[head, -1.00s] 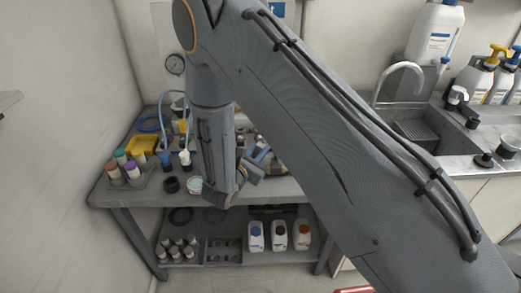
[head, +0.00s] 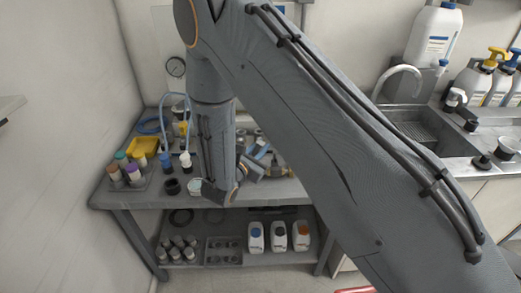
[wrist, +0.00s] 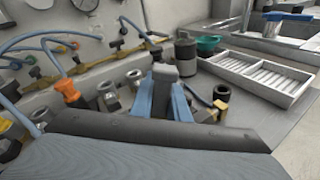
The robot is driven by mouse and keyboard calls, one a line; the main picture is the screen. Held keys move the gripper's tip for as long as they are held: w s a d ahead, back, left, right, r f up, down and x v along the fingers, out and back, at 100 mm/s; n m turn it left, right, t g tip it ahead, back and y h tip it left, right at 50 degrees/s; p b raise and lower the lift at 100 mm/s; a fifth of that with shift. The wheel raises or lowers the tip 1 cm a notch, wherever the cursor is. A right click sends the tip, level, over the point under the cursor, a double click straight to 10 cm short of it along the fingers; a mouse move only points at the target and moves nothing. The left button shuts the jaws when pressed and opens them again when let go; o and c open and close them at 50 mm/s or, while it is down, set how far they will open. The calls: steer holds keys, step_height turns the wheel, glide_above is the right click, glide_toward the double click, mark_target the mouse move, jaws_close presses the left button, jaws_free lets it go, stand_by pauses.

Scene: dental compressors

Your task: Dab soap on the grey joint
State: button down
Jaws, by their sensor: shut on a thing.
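My gripper (wrist: 165,92) has blue fingers and is shut on a grey block-like thing (wrist: 164,72). Only its top shows between the fingers, so I cannot tell what its lower end touches. In the wrist view a grey metal fitting (wrist: 106,92) stands on the left of the fingers, and another grey fitting (wrist: 135,78) stands closer to them. An orange-topped fitting (wrist: 67,92) is farther left. I cannot tell for sure which is the grey joint. In the head view my arm hides much of the bench, with the blue fingers (head: 262,151) showing beside it.
Blue hoses and brass valves (wrist: 120,42) line the wall behind the fittings. A dark grey cylinder (wrist: 185,52), a green bowl (wrist: 208,44) and a white ribbed tray (wrist: 252,64) lie to the right. A rack of capped bottles (head: 130,182) stands at the bench's left end.

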steer(key=shift+r+p, duration=1.1)
steer(key=shift+r, duration=1.4)
